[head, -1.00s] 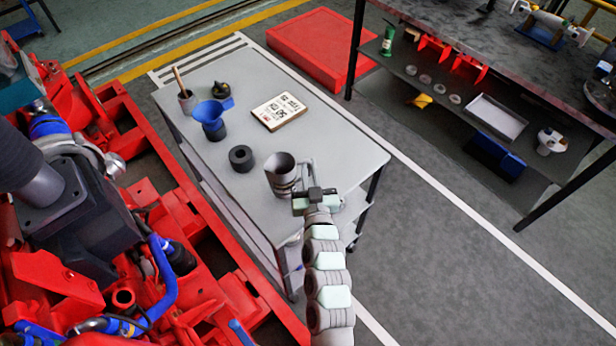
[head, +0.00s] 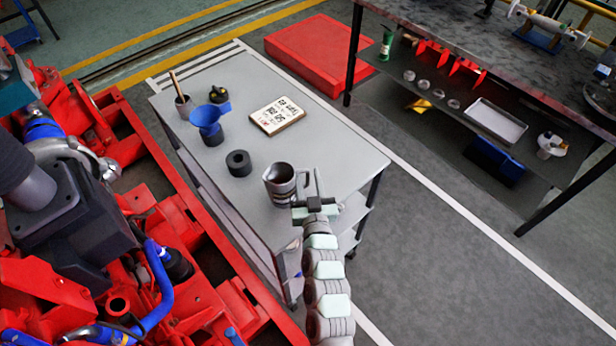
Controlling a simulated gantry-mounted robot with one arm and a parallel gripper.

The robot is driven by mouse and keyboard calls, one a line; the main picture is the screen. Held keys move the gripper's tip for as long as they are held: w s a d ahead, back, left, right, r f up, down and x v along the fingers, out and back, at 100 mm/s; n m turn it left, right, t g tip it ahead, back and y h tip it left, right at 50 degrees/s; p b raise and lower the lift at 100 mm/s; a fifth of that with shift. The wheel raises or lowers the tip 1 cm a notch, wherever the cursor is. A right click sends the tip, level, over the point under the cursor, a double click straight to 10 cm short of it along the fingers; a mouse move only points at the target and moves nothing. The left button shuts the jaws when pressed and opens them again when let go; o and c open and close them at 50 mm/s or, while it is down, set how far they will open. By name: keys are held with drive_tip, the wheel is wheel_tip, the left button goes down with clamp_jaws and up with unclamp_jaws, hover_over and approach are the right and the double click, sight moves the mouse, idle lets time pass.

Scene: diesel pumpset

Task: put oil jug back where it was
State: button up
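The oil jug (head: 279,186), a grey metal can with an open top, stands upright near the front right edge of the grey cart top (head: 345,165). My gripper (head: 309,186) is at the jug's right side, by its handle, with the thin fingers pointing away from the camera. The fingers look close to the handle. I cannot tell whether they touch or grip it. The jug's base appears to be on the cart top, but the contact is partly hidden.
On the cart are a black ring (head: 238,163), a blue funnel (head: 209,117), a brush pot (head: 184,104), a dark round item (head: 218,94) and a sign board (head: 277,115). The red engine (head: 60,290) flanks the left. The cart's right part is clear.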

drive_tip(key=shift+r, duration=0.1)
drive_tip(key=shift+s+r, duration=0.1)
drive_tip(key=shift+s, duration=0.05)
drive_tip(key=s+d+p, duration=0.1)
drive_tip(key=s, duration=1)
drive_tip(key=shift+s, duration=0.35)
